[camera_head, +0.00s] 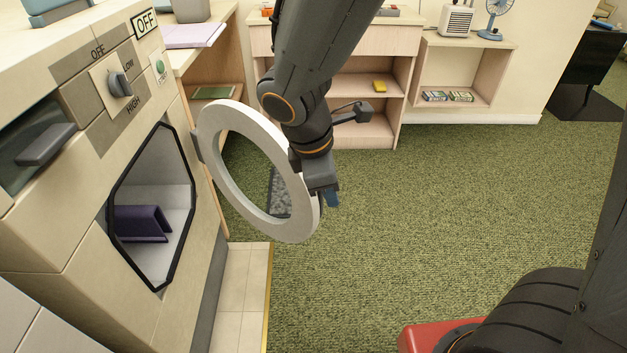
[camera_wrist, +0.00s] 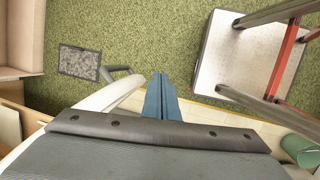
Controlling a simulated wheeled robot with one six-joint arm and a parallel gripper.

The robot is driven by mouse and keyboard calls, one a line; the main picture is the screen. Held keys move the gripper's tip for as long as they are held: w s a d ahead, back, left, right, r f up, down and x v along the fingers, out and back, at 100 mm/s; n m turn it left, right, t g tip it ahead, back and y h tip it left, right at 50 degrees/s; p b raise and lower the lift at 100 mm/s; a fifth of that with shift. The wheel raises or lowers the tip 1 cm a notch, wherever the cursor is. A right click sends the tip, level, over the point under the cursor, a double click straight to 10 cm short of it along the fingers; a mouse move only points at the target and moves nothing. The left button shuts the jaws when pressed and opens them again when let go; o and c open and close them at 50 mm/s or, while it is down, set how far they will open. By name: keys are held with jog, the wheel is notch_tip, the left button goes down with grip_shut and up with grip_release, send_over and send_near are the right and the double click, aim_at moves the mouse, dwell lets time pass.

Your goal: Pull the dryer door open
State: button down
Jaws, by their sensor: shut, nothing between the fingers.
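The dryer (camera_head: 85,250) stands at the left of the head view. Its round door, a white ring (camera_head: 222,185), is swung far out from the opening, hinged at its left side. A dark purple cloth-like item (camera_head: 140,223) lies inside the drum. My gripper (camera_head: 333,198) is beside the door's outer right edge, and its blue fingers are together and empty. In the wrist view the shut fingers (camera_wrist: 160,98) point just right of the curved white door rim (camera_wrist: 110,97). Whether they touch the rim I cannot tell.
A grey speckled pad (camera_head: 279,190) lies on the green carpet, seen through the ring. Wooden shelves (camera_head: 365,88) stand at the back. A red object (camera_head: 425,338) is at the bottom. The wrist view shows a pale square top (camera_wrist: 225,65) and a green cylinder (camera_wrist: 302,150). Carpet right of the door is clear.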

aim_at(311, 205)
jog(key=w+a+f+n+t+p, duration=0.1)
jog(key=a+n+p, duration=0.3)
jog(key=a+n, duration=0.45)
jog(key=shift+n+t, duration=0.3)
jog(key=shift+n, duration=0.55)
jog(key=w+d+f, duration=0.1)
jog(key=w+f, duration=0.1)
jog(key=f, duration=0.1)
jog(key=w+d+f+b, duration=0.1)
jog(key=w+d+f, duration=0.1)
jog(key=f, duration=0.1)
jog(key=w+d+f+b, duration=0.1)
jog(key=d+f, duration=0.1)
jog(key=f, duration=0.1)
jog(key=shift+w+f, duration=0.4)
jog(key=shift+w+d, duration=0.3)
jog(key=shift+w, duration=0.1)
